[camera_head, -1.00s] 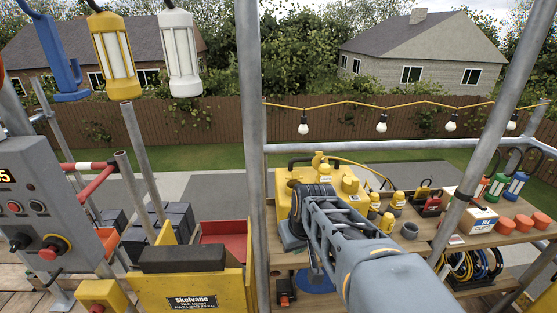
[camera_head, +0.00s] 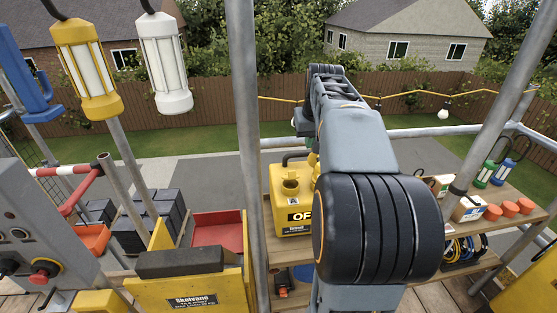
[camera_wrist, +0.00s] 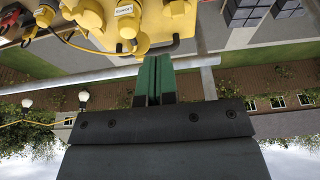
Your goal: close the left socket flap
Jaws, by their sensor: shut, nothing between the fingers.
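The yellow power box (camera_head: 292,207) stands on the wooden shelf in the head view, with its right part hidden behind my arm. In the wrist view, which looks upside down, yellow socket parts (camera_wrist: 128,22) show at the top, one with a white label. I cannot tell which part is the left socket flap or how far it is open. My gripper (camera_wrist: 153,58) has green fingertips, shut together and empty. In the picture they lie just below the yellow parts, apparently apart from them.
A scaffold pole (camera_head: 246,140) stands left of the box, and another pole (camera_head: 478,120) rises at right. A grey rail (camera_wrist: 90,76) crosses behind my fingers. Work lamps (camera_head: 165,65) hang at upper left. Orange cups (camera_head: 508,209) stand on the right shelf.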

